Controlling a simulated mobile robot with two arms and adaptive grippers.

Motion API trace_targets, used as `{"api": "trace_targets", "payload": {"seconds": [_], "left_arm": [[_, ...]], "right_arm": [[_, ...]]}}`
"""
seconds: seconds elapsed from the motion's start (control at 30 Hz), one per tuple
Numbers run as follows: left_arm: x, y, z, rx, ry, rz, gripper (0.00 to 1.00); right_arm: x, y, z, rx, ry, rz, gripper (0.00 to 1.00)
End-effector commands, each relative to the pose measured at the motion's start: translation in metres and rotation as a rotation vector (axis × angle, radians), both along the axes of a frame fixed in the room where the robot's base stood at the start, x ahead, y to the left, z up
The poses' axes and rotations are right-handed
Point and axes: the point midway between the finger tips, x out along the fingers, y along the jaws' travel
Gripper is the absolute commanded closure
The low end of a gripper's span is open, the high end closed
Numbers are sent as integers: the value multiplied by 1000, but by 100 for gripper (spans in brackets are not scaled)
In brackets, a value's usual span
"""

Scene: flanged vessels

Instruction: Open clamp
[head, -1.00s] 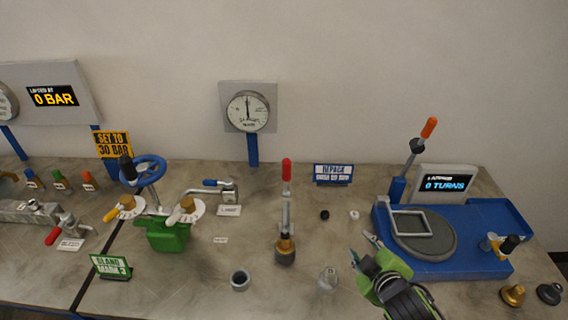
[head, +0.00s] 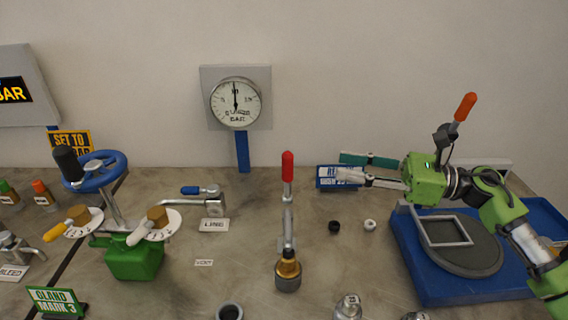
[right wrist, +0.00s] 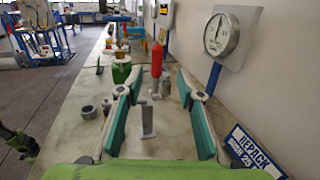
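A clamp with a red upright handle (head: 288,166) stands at the middle of the bench. Its metal stem runs down to a brass and dark fitting (head: 288,270). My right gripper (head: 342,168) is right of the red handle, apart from it, and points left. It is open and empty. In the right wrist view the red handle (right wrist: 157,60) shows ahead, between the spread teal-padded fingers (right wrist: 160,92). A second lever with an orange handle (head: 465,106) stands at the blue station on the right, partly hidden behind my right arm. My left gripper is not seen.
The REPACK sign (head: 340,178) is close by my right fingers. A round gauge (head: 236,103) stands behind. The blue station (head: 420,270) lies below my right arm. A green block with a blue handwheel (head: 95,172) is at left. Small black and white parts lie on the bench.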

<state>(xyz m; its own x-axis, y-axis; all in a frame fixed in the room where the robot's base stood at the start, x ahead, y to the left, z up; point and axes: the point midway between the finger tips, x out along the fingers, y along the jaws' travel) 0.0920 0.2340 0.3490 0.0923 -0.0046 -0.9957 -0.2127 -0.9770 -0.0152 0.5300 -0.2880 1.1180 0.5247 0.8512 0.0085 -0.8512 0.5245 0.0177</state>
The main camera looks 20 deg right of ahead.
Motion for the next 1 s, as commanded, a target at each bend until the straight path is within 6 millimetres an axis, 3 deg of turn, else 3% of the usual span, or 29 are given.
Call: {"api": "trace_targets", "payload": {"seconds": [0.17,0.7,1.0], "left_arm": [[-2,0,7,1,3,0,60],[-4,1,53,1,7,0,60],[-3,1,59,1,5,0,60]], "right_arm": [[5,11,2,-17,-9,13,66],[59,101,3,-12,-6,12,66],[69,118,-1,-14,-4,10,66]]}}
